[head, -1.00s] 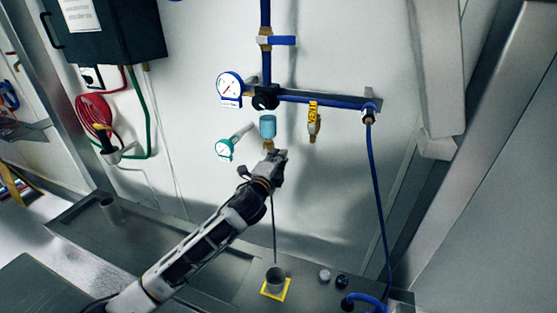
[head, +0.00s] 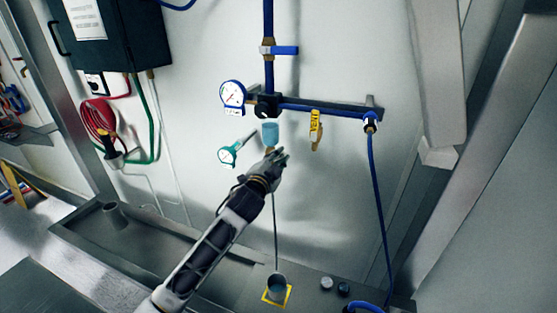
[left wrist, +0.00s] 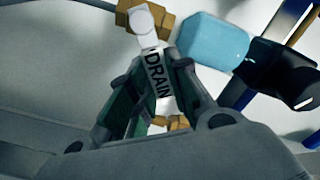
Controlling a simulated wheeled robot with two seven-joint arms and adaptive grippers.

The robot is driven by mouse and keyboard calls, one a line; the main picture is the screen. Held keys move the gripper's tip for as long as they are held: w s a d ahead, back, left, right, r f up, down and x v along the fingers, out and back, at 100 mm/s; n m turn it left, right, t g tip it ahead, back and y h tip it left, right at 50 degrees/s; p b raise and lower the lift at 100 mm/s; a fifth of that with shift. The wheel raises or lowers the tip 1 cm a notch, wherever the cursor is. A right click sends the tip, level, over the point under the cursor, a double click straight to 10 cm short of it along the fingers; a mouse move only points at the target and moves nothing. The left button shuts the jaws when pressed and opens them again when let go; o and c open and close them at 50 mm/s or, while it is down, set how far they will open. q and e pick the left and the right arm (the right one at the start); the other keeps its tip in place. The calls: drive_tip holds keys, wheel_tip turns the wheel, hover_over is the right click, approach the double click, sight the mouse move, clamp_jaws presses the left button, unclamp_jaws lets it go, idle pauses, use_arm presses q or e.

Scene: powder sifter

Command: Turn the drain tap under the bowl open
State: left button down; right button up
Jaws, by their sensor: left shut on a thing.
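The light blue bowl (head: 270,131) hangs under the blue pipework on the wall. It also shows in the left wrist view (left wrist: 212,40), beside a brass fitting (left wrist: 165,22). The drain tap's handle, a white lever marked DRAIN (left wrist: 158,75), lies between my left fingers. My left gripper (head: 277,158) is shut on this handle just below the bowl. In the head view the gripper hides most of the tap. A thin tube (head: 275,225) runs down from there to a grey cup (head: 277,279), which looks bluish inside. My right gripper is out of view.
A yellow-tagged brass valve (head: 316,140) hangs to the right. A blue hose (head: 377,200) drops at the right. The cup stands on a yellow-edged square on the metal bench.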

use_arm(q)
drive_tip(key=shift+f, duration=0.1)
drive_tip(key=c, duration=1.3)
unclamp_jaws()
drive_tip(key=shift+s, duration=0.1)
drive_tip(key=shift+v, duration=5.9)
